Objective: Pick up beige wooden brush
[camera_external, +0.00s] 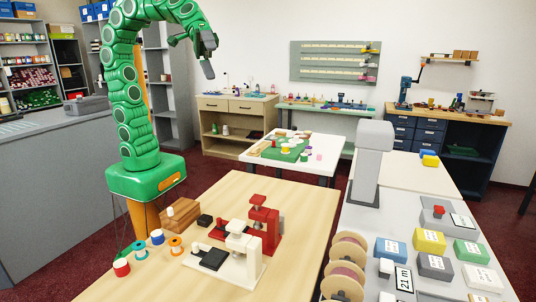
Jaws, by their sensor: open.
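I cannot make out the beige wooden brush for certain in this view. A brown wooden block-like object (180,213) lies on the light wooden table near my arm's green base; I cannot tell whether it has bristles. Small items, some beige, lie around a green mat (284,150) on the white table farther back, too small to identify. My gripper (208,70) hangs high at the end of my raised green arm, pointing down. It is open, with nothing visible in it, well above and apart from the tables.
A red press (264,224) and a white press (241,255) stand on the wooden table (308,196). Several thread spools, one of them red (121,267), sit at its left edge. A grey column (370,160) rises from the right counter, which holds coloured boxes. The wooden table's far right part is clear.

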